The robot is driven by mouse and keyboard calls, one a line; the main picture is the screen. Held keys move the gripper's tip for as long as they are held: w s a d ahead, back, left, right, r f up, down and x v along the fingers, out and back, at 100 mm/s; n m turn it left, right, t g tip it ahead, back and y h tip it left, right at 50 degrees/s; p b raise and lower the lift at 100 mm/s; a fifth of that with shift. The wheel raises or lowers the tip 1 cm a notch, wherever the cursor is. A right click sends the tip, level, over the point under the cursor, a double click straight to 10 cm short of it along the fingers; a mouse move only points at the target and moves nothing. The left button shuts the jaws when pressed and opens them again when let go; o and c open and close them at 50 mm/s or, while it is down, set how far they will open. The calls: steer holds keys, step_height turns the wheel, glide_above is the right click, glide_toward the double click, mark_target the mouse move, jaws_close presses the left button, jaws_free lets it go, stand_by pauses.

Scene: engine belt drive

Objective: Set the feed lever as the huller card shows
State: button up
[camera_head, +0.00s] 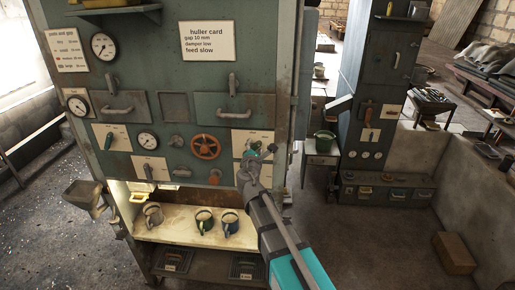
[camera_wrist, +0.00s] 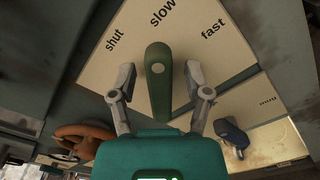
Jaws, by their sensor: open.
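The huller card (camera_head: 207,40) on the grey-green machine front reads gap 10 mm, damper low, feed slow. The feed lever (camera_wrist: 157,95) is a green bar on a beige plate (camera_wrist: 104,73) marked shut, slow and fast. Its upper end points up towards the slow mark, with shut to the left and fast to the right. My gripper (camera_wrist: 160,74) is open, with one finger on each side of the lever; I cannot tell whether either touches it. In the head view my gripper (camera_head: 248,168) is at the machine's lower right and largely hides the lever.
An orange handwheel (camera_head: 206,147) is left of my gripper and also shows in the wrist view (camera_wrist: 85,137). A dark handle (camera_wrist: 232,135) is close on the right. Cups (camera_head: 204,221) stand on the shelf below.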

steer(key=s, duration=1.2)
steer(key=shift+a, duration=0.2)
steer(key=s+d+f+m+g+h, duration=0.1)
steer(key=d+f+m+g+h, duration=0.3)
steer(key=d+m, duration=0.5)
steer(key=s+d+f+m+g+h, duration=0.1)
steer(key=d+f+m+g+h, duration=0.1)
steer(key=d+f+m+g, duration=0.65)
steer(key=s+d+f+m+g+y, duration=0.2)
steer(key=s+d+f+m+y, duration=0.1)
steer(key=s, duration=0.3)
steer(key=s+d+f+m+g+y, duration=0.3)
steer(key=s+m, duration=0.3)
steer(key=shift+y, duration=0.3)
steer(key=shift+s+g, duration=0.1)
steer(key=shift+g, duration=0.15)
